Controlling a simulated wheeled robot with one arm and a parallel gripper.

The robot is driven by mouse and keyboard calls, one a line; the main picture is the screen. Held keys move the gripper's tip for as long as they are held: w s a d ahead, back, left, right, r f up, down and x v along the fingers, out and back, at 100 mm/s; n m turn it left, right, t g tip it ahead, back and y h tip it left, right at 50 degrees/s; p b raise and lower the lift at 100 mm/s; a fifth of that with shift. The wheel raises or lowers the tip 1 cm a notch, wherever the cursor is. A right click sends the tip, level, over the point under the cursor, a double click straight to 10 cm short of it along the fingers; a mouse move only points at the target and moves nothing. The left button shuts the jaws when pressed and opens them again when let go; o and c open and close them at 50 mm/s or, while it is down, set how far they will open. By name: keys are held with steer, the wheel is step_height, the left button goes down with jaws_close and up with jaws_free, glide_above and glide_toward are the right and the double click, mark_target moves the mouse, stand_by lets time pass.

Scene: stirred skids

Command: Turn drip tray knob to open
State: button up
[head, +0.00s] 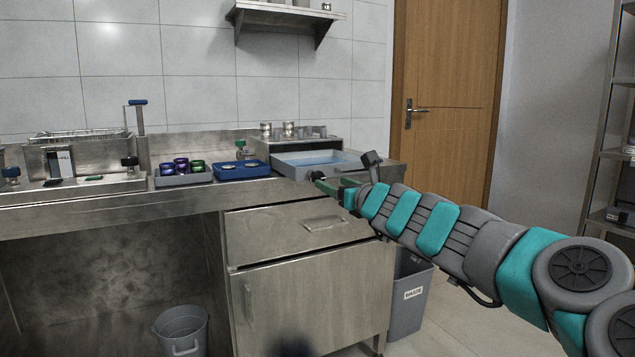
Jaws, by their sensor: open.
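A shallow metal tray (316,159) with a bluish surface sits on the right end of the steel counter. A small dark knob (315,175) shows at its front, and I take it for the drip tray knob. My gripper (321,182) reaches in from the right with its green fingers pointing left, right at this knob. Its jaws are open. The fingers partly hide the knob, and I cannot tell whether they stand around it or beside it, or whether they touch it. The knob's turn position is too small to read.
Another black knob (130,162) is on the steel unit at left. A green valve (240,146) stands behind a blue tray (240,171). A grey tray (184,179) holds purple and green cups. A drawer (290,228) is below; a waste bin (410,298) stands right of the cabinet.

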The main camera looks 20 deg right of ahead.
mark_target(320, 177)
steer(key=w, duration=0.4)
steer(key=shift+w+a, duration=0.1)
steer(key=shift+w, duration=0.25)
steer(key=shift+w+a, duration=0.15)
steer(key=shift+w, duration=0.45)
jaws_close()
